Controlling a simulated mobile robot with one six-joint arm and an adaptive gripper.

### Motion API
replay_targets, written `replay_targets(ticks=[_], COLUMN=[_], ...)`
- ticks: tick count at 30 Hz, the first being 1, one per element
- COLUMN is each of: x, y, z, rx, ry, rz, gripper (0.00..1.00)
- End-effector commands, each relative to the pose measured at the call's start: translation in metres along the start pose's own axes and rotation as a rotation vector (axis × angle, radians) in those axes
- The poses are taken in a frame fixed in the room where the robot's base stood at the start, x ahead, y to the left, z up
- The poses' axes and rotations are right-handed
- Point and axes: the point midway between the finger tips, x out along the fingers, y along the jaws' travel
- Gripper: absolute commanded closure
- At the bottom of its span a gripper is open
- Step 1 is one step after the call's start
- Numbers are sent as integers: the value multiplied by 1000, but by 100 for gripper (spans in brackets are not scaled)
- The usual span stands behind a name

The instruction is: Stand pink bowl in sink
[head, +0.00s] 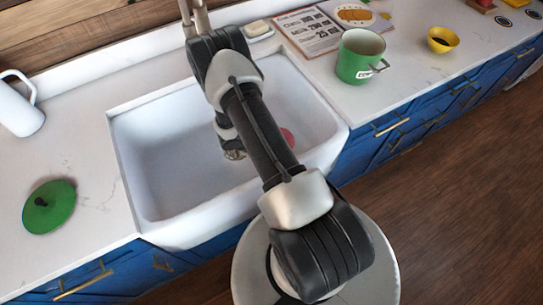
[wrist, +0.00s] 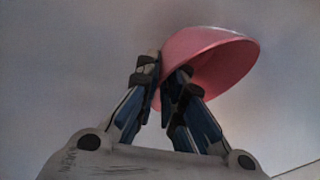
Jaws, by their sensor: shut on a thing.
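The pink bowl (wrist: 215,58) is in my gripper (wrist: 162,88) in the wrist view, tilted, with its wall between the two fingertips. In the head view only a small pink part of the bowl (head: 288,138) shows beside my arm, within the outline of the sink. My arm hides the rest of it and most of the gripper. The white sink (head: 165,165) is a deep rectangular basin, and my arm reaches over and into it. I cannot tell whether the bowl touches the sink floor.
A green pot (head: 357,62) stands on the counter right of the sink, near a recipe sheet (head: 308,30) and a yellow bowl (head: 442,41). A green lid (head: 49,206) and white pitcher (head: 20,108) are on the left. Soap (head: 258,28) sits behind the sink. The sink's left half is clear.

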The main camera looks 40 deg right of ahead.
Motion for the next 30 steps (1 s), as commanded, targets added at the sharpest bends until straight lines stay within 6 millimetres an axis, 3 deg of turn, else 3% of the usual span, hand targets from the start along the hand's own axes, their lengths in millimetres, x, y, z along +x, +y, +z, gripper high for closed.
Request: replay_targets(ticks=[3, 14, 15, 23, 30], x=[16, 18, 17, 17, 17], y=[8, 9, 9, 9, 9], z=[6, 7, 7, 7, 7], rx=[1, 1, 1, 1, 1], ry=[1, 0, 0, 0, 0], rz=[0, -1, 0, 0, 0], gripper=[100, 100, 89, 72, 71])
